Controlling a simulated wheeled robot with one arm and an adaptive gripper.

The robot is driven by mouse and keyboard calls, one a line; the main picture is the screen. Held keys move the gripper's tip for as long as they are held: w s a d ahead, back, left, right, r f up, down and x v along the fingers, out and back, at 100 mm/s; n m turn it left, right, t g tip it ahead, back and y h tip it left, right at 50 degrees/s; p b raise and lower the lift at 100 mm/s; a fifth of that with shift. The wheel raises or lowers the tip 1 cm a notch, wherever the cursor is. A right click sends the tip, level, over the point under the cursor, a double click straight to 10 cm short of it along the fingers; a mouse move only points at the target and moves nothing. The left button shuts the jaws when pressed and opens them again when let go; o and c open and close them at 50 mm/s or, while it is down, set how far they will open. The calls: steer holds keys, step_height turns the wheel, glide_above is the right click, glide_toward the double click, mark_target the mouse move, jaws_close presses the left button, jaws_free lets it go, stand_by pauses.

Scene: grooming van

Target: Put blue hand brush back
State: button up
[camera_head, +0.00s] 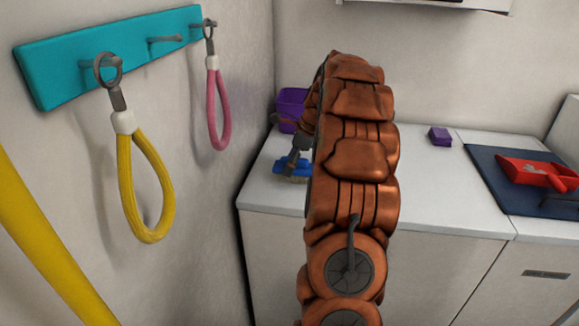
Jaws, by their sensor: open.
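The blue hand brush (291,169) lies on the white counter near its left end, with pale bristles at its lower edge. My gripper (294,160) is open and sits just above the brush. It points down, close to the top of the brush. My copper-coloured arm hides part of the gripper and the counter to its right. I cannot tell whether the fingers touch the brush.
A purple container (291,101) stands behind the gripper. A small purple block (440,137) sits farther right. A dark blue mat (489,168) bears a red dustpan (537,173). A teal hook rail (110,52) with yellow and pink loops hangs on the left wall.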

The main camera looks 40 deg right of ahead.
steer(key=b+v, duration=0.1)
steer(key=v, duration=1)
stand_by(0.5)
